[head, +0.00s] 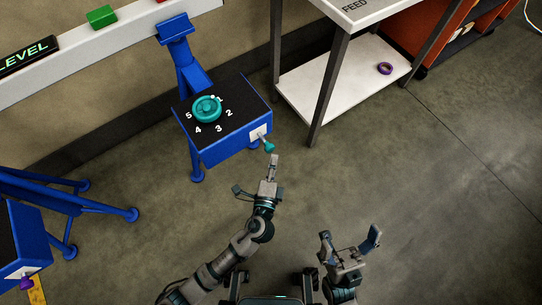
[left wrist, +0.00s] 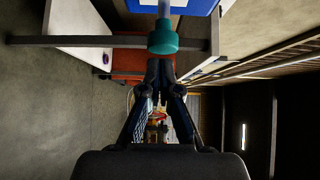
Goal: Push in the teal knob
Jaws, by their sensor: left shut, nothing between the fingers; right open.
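The teal knob (head: 269,147) sits on the end of a short rod that sticks out from the front side of a blue box (head: 235,146). In the left wrist view the knob (left wrist: 163,38) is just ahead of my fingertips, in line with them. My left gripper (head: 274,160) is shut and empty, its tips close to the knob; I cannot tell whether they touch. The left wrist view shows the shut fingers (left wrist: 160,66) too. My right gripper (head: 350,240) is open and empty, low in the head view, away from the box.
A teal dial (head: 206,108) with numbers around it is on the box's black top. A white-shelved table (head: 340,90) with a purple ring (head: 385,68) stands at the right. Another blue stand (head: 70,206) is at the left. The floor (head: 440,200) at right is clear.

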